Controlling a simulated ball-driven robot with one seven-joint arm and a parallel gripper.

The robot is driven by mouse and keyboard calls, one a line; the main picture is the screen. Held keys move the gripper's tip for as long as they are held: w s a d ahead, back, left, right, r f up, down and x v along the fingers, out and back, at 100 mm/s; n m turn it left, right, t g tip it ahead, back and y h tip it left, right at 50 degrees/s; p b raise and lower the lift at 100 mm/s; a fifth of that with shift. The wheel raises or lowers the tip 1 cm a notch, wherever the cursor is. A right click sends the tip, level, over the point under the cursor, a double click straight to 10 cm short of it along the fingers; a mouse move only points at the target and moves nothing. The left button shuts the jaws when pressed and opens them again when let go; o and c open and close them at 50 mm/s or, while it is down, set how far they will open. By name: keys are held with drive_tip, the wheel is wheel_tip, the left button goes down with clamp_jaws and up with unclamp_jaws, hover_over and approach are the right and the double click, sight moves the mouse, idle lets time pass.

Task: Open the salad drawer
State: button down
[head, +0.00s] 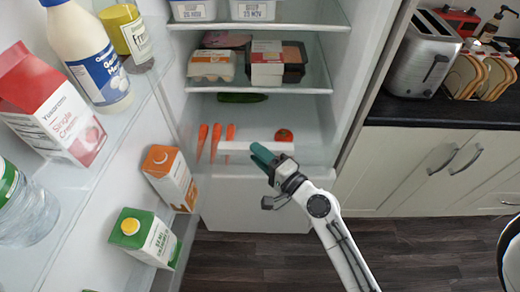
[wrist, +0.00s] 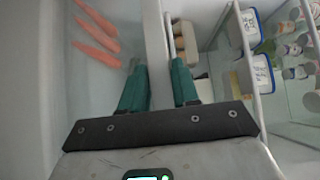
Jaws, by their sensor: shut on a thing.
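The salad drawer (head: 240,172) sits at the bottom of the open fridge. It is pale and see-through, with a white strip (head: 238,146) along its front top. Carrots (head: 216,138) and a tomato (head: 284,135) show behind the strip. My gripper (head: 263,154) is at the right part of this strip, its teal fingers pointing into the fridge. In the wrist view, the fingers (wrist: 158,68) stand on either side of the white strip (wrist: 156,40), shut on it. Carrots (wrist: 97,35) lie to the left there. The exact contact at the fingertips is partly hidden.
The open fridge door on the left holds a cream carton (head: 50,105), a milk bottle (head: 90,50), an orange carton (head: 170,178) and a green carton (head: 145,238). A shelf of packed food (head: 265,65) is above the drawer. Cupboards (head: 420,165) stand right; the floor (head: 270,262) in front is clear.

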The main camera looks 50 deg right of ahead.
drive_tip(key=shift+s+f, duration=0.1)
drive_tip(key=shift+f, duration=0.3)
drive_tip(key=c, duration=1.2)
unclamp_jaws()
drive_tip(key=shift+o, duration=1)
drive_tip(key=shift+r, duration=0.15)
drive_tip(key=s+a+b, duration=0.1)
drive_tip(key=s+b, duration=0.3)
drive_tip(key=s, duration=0.6)
drive_tip(key=shift+s, duration=0.3)
drive_tip(key=shift+a, duration=0.1)
